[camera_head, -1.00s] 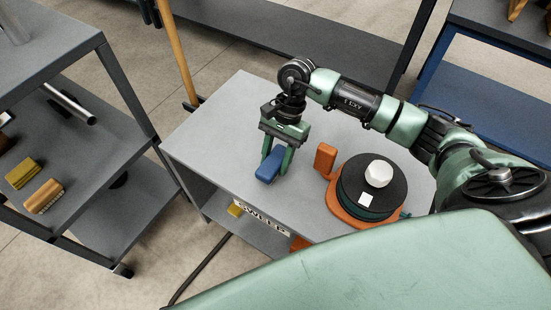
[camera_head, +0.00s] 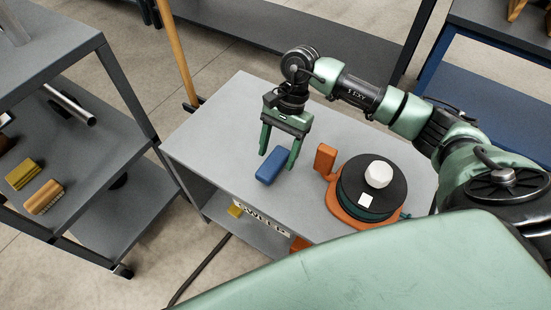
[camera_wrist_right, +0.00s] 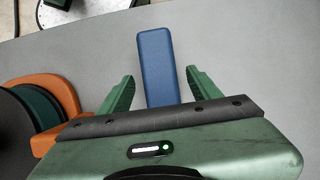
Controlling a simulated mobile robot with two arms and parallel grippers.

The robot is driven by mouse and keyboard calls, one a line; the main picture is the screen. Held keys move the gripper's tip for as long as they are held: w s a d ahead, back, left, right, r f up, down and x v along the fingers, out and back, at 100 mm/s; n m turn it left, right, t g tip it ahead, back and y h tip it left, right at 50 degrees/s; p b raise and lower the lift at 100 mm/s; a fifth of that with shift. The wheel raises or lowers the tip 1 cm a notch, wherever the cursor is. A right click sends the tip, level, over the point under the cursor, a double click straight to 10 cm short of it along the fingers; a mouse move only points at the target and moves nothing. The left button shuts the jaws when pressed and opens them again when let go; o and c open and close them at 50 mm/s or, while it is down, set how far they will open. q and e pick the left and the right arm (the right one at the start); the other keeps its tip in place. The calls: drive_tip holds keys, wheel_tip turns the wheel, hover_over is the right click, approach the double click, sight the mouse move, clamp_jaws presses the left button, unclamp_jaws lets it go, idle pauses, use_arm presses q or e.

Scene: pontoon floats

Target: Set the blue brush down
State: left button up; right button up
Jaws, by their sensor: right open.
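The blue brush (camera_head: 270,167) lies on the grey top of the cabinet (camera_head: 222,140), near its front edge. My right gripper (camera_head: 279,160) is open just above and behind the brush, with its two green fingers spread. In the right wrist view the blue brush (camera_wrist_right: 158,65) shows between and beyond the open fingers of the right gripper (camera_wrist_right: 160,88), with a gap on both sides. The underside of the brush is hidden. My left gripper is not in view.
An orange reel with a black disc (camera_head: 350,190) and white knob stands right of the brush. At left, a grey shelf holds a yellow brush (camera_head: 22,174) and an orange-brown brush (camera_head: 44,197). A wooden pole (camera_head: 178,50) stands behind the cabinet. The cabinet's left top is clear.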

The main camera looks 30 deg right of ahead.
drive_tip(key=v, duration=0.9)
drive_tip(key=shift+r, duration=0.2)
